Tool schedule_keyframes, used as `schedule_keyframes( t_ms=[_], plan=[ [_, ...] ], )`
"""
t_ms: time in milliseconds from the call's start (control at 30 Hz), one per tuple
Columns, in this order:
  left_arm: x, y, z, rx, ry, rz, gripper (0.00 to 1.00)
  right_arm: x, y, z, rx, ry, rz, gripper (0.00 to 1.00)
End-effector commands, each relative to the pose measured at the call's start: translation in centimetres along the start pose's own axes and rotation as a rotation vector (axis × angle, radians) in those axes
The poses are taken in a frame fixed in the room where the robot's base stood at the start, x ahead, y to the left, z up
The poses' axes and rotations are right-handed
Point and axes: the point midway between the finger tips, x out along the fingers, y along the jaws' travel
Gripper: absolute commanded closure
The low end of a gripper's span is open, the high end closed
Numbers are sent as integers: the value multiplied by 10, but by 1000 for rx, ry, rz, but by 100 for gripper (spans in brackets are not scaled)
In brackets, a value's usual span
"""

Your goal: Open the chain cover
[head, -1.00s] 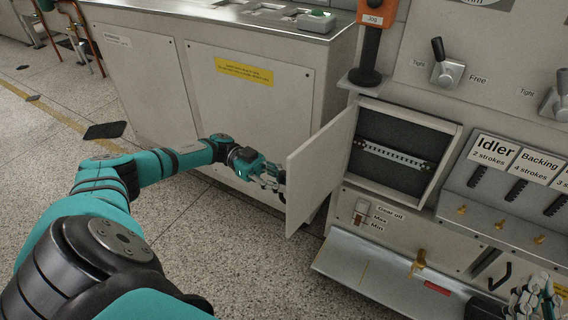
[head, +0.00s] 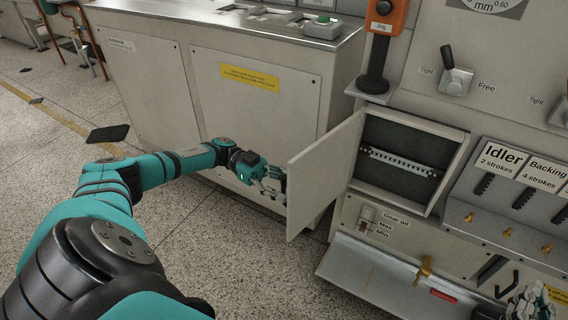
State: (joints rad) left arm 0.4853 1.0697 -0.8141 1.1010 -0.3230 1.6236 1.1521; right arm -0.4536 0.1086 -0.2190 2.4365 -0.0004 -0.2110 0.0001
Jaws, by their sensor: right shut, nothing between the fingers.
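The chain cover (head: 324,176) is a pale hinged panel. It stands swung out to the left of its recess, and the dark compartment (head: 385,187) behind it is exposed, with a chain (head: 398,161) running across inside. My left gripper (head: 277,186) is just left of the cover's free edge. Its fingers are small and partly dark in the view, so I cannot tell whether they are open or touching the cover. My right gripper (head: 531,303) is at the bottom right, partly cut off by the frame, shut and empty.
A sloping metal ledge (head: 375,278) juts out below the compartment. An orange jog pendant (head: 382,40) stands above it, and a labelled lever panel (head: 520,190) is to the right. A pale cabinet (head: 255,120) stands behind my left arm. Speckled floor lies open at left.

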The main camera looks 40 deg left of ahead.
Motion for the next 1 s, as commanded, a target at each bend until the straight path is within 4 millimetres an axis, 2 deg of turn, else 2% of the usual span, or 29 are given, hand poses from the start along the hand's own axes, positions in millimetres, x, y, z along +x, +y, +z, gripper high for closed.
schedule_keyframes(
  t_ms=[300, 700, 1000],
  plan=[
    [-4, -1, 0, 1, 0, -3, 66, 0, 0, 1, 0, -2, -2, 100],
    [-60, -1, 0, 2, 0, -3, 66, 0, 0, 0, 0, -1, -1, 100],
    [-75, 0, 0, 1, 0, -2, 66, 0, 0, 0, 0, 0, 0, 100]
  ],
)
